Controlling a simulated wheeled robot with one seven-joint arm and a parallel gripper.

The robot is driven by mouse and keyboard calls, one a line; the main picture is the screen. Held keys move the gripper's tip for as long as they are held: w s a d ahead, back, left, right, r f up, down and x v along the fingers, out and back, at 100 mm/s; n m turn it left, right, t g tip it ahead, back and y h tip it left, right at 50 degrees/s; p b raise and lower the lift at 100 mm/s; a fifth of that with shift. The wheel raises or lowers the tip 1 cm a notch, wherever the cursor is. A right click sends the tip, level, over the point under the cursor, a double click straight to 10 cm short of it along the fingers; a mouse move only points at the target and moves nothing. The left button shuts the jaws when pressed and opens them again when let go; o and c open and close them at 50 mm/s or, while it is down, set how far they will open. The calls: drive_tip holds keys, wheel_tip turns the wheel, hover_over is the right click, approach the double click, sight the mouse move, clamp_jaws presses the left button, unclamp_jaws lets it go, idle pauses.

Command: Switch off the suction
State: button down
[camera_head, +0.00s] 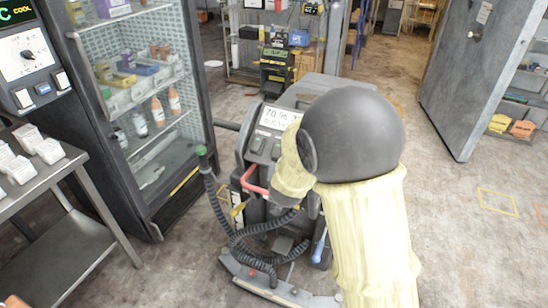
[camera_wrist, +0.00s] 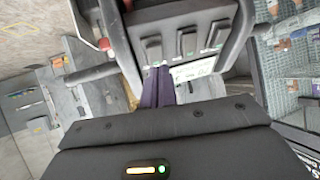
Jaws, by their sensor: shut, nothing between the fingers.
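A grey floor-cleaning machine (camera_head: 310,92) stands in the middle of the head view, partly hidden by my arm. Its console has a lit display (camera_head: 272,117) reading about 70 %, with dark rocker switches (camera_head: 257,143) below it. In the wrist view, three rocker switches (camera_wrist: 186,42) sit in a row beside the display (camera_wrist: 195,69), with small green marks near them. I cannot read which switch is the suction. My gripper (camera_wrist: 158,72) is shut and empty, its purplish fingertips close to the leftmost switch (camera_wrist: 152,49). I cannot tell whether they touch it. My arm hides the gripper in the head view.
The machine has a red lever (camera_head: 252,184) and a coiled black hose (camera_head: 228,222) at its front. A glass-door cabinet (camera_head: 150,90) and a metal table (camera_head: 45,185) stand left. A large grey door (camera_head: 470,75) stands open at right. Floor at right is clear.

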drive_tip(key=a+f+m+t+h+b, duration=0.1)
drive_tip(key=a+t+h, duration=0.4)
drive_tip(key=a, duration=0.5)
drive_tip(key=shift+a+f+m+t+h+b, duration=0.15)
drive_tip(key=shift+a+m+t+h+b, duration=0.2)
drive_tip(key=shift+m+b, duration=0.45)
drive_tip(key=shift+w+d, duration=0.1)
drive_tip(key=p, duration=0.2)
approach(278, 143)
wheel_tip(278, 143, up, 3)
drive_tip(key=w+d, duration=0.1)
drive_tip(key=w, duration=0.1)
drive_tip(key=w+f, duration=0.1)
drive_tip(key=w+d+f, duration=0.1)
drive_tip(key=shift+w, duration=0.3)
drive_tip(key=shift+w+d+f, duration=0.15)
drive_tip(key=shift+w+f, duration=0.2)
drive_tip(key=shift+p, duration=0.3)
